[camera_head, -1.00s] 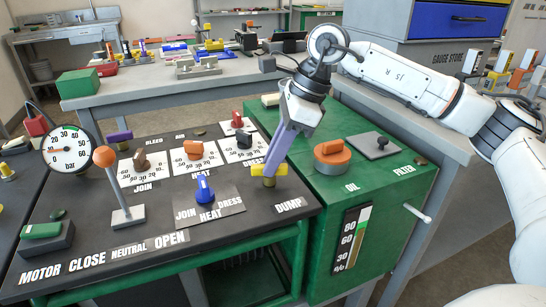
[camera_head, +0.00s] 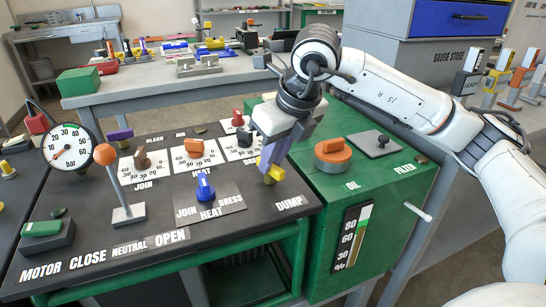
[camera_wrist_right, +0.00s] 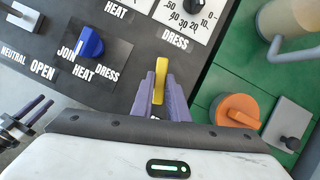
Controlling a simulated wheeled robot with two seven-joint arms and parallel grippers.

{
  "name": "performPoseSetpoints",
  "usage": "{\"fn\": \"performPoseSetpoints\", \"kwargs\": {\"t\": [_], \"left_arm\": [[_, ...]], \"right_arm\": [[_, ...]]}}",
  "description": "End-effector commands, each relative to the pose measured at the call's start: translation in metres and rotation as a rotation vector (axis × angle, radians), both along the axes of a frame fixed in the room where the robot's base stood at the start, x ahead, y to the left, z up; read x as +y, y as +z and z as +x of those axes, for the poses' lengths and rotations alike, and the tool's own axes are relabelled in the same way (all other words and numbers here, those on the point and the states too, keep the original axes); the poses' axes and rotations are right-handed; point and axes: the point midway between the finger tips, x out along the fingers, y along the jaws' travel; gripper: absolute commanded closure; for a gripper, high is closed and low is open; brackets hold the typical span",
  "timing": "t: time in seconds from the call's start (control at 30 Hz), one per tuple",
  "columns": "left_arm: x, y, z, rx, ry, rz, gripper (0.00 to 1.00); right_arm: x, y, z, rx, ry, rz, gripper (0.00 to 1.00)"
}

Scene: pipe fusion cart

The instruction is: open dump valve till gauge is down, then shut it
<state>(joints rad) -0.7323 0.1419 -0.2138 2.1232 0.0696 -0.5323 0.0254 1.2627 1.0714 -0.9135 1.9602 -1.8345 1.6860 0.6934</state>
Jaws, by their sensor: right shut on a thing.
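The yellow dump valve handle (camera_head: 270,171) stands at the right end of the black panel, by the DUMP label. My right gripper (camera_head: 274,156) is shut on it, purple fingers on both sides. In the right wrist view, the yellow handle (camera_wrist_right: 160,80) sticks out between the fingers (camera_wrist_right: 160,100). The round white pressure gauge (camera_head: 70,147) stands at the panel's left back. Its needle appears to point to the lower left, near the low end; the exact reading is too small to tell. My left gripper (camera_wrist_right: 32,110) shows at the left edge of the wrist view, fingers apart and empty.
An orange-knobbed lever (camera_head: 114,180) and a blue selector (camera_head: 205,187) stand left of the valve. The green oil cabinet (camera_head: 385,195) with its orange cap (camera_head: 332,153) is to the right. A green motor switch (camera_head: 43,230) sits at the front left.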

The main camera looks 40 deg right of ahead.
Motion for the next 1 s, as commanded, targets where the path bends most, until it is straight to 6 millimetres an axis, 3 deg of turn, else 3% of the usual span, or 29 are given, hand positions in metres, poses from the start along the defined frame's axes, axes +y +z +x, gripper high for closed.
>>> {"fn": "performPoseSetpoints", "kwargs": {"t": [0.4, 0.93, 0.97, 1.0], "left_arm": [[0.0001, -0.0009, -0.0008, 0.003, -0.001, 0.001, 0.69], [0.0003, -0.0024, -0.0017, 0.007, -0.002, 0.002, 0.69], [0.0003, -0.0024, -0.0017, 0.007, -0.002, 0.002, 0.69], [0.0003, -0.0024, -0.0017, 0.007, -0.002, 0.002, 0.69]], "right_arm": [[0.0015, 0.0005, 0.0002, 0.000, -0.184, 0.001, 1.00], [0.0012, 0.0005, 0.0003, 0.000, -0.208, 0.001, 1.00], [0.0012, 0.0005, 0.0003, 0.000, -0.208, 0.001, 0.84], [0.0012, 0.0005, 0.0003, 0.000, -0.208, 0.001, 0.78]]}}
